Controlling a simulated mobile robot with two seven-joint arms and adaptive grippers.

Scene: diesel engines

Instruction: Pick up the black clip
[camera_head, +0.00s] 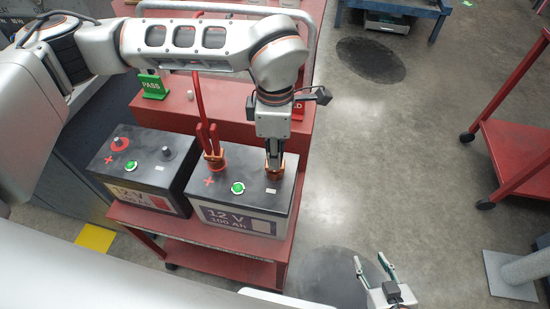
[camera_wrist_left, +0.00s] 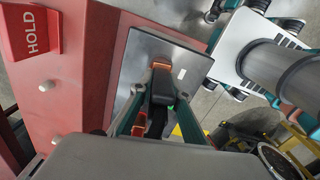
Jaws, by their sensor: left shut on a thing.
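The black clip (camera_wrist_left: 163,88), with copper-coloured jaws, is between the fingers of my left gripper (camera_head: 274,158). My left gripper points down over the right battery (camera_head: 245,205) and is shut on the clip. In the head view the clip is mostly hidden by the gripper; its jaws show low at the battery's right terminal. I cannot tell whether they still touch the terminal. My right gripper (camera_head: 376,270) is open and empty at the bottom of the head view, away from the cart.
A red clip (camera_head: 211,145) with a red cable sits on the right battery's other terminal. A second battery (camera_head: 145,165) stands at the left. A green PASS sign (camera_head: 152,85) and red HOLD sign (camera_wrist_left: 30,32) stand on the red cart (camera_head: 190,255).

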